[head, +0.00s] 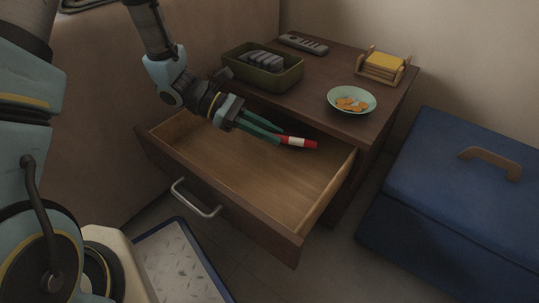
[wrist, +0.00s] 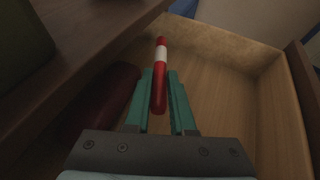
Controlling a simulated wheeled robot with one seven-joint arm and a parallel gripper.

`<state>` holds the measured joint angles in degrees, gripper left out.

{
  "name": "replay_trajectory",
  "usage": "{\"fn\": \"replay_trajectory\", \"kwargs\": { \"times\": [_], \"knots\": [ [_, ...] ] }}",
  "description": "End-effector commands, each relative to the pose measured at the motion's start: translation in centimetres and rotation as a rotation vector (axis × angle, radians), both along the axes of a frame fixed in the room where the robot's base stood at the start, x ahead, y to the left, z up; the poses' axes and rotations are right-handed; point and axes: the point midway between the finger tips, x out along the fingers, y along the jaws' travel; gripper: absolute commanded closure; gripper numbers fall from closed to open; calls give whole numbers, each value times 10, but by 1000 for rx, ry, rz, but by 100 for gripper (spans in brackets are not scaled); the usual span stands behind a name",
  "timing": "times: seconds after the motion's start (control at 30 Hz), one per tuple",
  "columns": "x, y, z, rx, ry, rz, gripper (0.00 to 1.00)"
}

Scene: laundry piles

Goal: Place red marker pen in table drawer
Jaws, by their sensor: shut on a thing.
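My gripper (head: 281,136) is shut on a red marker pen (head: 303,143) with a white band. The pen sticks out past the green fingertips. In the wrist view, the pen (wrist: 160,52) lies lengthwise between the fingers (wrist: 160,76), pointing away from the palm. The table drawer (head: 245,178) is pulled open, and its light wood floor shows bare in the head view. The gripper and pen are over the back part of the drawer, near the tabletop's front edge. I cannot tell their exact height above the drawer floor.
The tabletop (head: 318,99) holds a green bin (head: 283,80), a remote (head: 304,44), a bowl of orange pieces (head: 351,101) and a yellow note holder (head: 383,66). A dark red rounded thing (wrist: 105,98) lies left of my fingers. A blue chest (head: 450,190) stands right.

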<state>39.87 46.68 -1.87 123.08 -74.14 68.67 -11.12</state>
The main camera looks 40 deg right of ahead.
Motion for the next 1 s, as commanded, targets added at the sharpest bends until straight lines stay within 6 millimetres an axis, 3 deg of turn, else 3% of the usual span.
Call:
{"fn": "replay_trajectory", "kwargs": {
  "times": [0.17, 0.47, 0.87, 0.9, 1.0],
  "knots": [
    [0, 0, -11, -2, 0, -2, 100],
    [0, 0, -53, 1, 1, -1, 100],
    [0, 0, -56, -1, 1, 0, 100],
    [0, 0, -55, -1, -1, 0, 73],
    [0, 0, -54, -1, -1, 0, 62]
  ]
}}
